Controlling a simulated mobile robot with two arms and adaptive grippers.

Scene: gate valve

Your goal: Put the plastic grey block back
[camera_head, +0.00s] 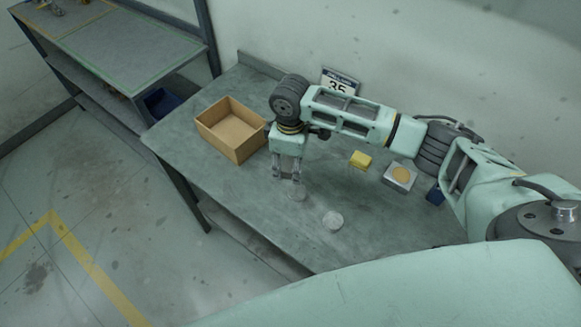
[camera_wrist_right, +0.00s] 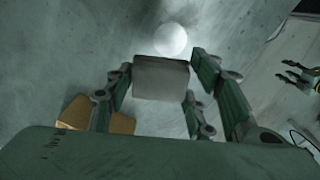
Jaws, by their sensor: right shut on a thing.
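My right gripper (camera_head: 289,178) hangs over the workbench, to the right of the open tan box. In the wrist view the right gripper (camera_wrist_right: 163,85) is shut on a plain grey block (camera_wrist_right: 161,78), with a finger on each side. In the head view the block is hard to make out between the fingers. A pale round disc (camera_wrist_right: 169,39) lies on the bench beyond the block in the wrist view. A dark jointed shape (camera_wrist_right: 298,78) at the right edge of that view may be my left gripper; its opening is unclear.
The open tan box (camera_head: 232,130) stands on the bench (camera_head: 235,85) at left and looks empty. Pale discs (camera_head: 332,220) (camera_head: 298,193) lie near the front. A yellow block (camera_head: 360,159), a silver block with a round top (camera_head: 400,176) and a blue item (camera_head: 435,194) stand right.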

